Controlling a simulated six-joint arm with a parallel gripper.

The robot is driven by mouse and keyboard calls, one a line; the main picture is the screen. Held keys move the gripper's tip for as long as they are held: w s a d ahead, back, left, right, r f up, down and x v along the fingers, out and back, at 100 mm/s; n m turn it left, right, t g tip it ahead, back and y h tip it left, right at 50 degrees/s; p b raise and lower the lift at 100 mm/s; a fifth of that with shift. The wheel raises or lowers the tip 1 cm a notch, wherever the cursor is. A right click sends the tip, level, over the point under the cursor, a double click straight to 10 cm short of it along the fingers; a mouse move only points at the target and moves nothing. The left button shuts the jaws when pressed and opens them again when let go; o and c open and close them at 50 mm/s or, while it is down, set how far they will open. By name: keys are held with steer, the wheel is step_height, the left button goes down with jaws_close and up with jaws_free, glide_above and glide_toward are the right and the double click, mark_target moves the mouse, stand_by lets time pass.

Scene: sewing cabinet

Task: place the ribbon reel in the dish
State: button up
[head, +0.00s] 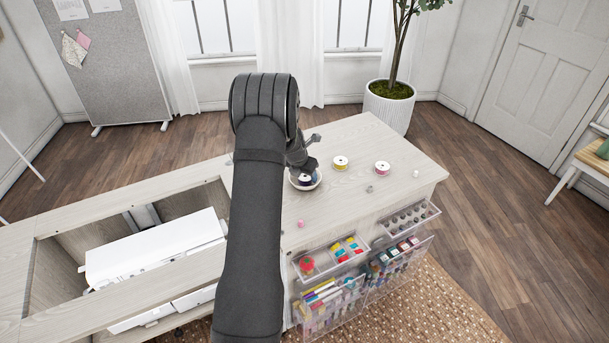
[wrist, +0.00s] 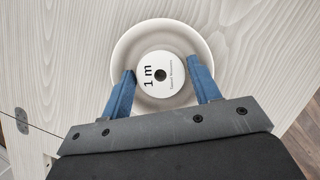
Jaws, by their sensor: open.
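In the wrist view a ribbon reel (wrist: 161,77) with a white face marked "1 m" lies flat inside a round white dish (wrist: 122,49). My gripper (wrist: 161,78) is open, with one blue finger on each side of the reel; whether either finger touches it I cannot tell. In the head view my gripper (head: 302,172) is over the dish (head: 318,181) on the cabinet top, and it hides part of the reel (head: 305,178) there.
A yellow reel (head: 340,163) and a pink reel (head: 382,168) stand right of the dish. Small items, one pink (head: 300,223), lie on the cabinet top (head: 400,145). Clear drawers (head: 330,262) stick out at the front. An opening with a white machine (head: 155,250) is at left.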

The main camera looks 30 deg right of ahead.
steer(key=v, duration=1.2)
steer(key=shift+d, duration=0.15)
steer(key=x, duration=1.2)
steer(key=shift+r, duration=1.05)
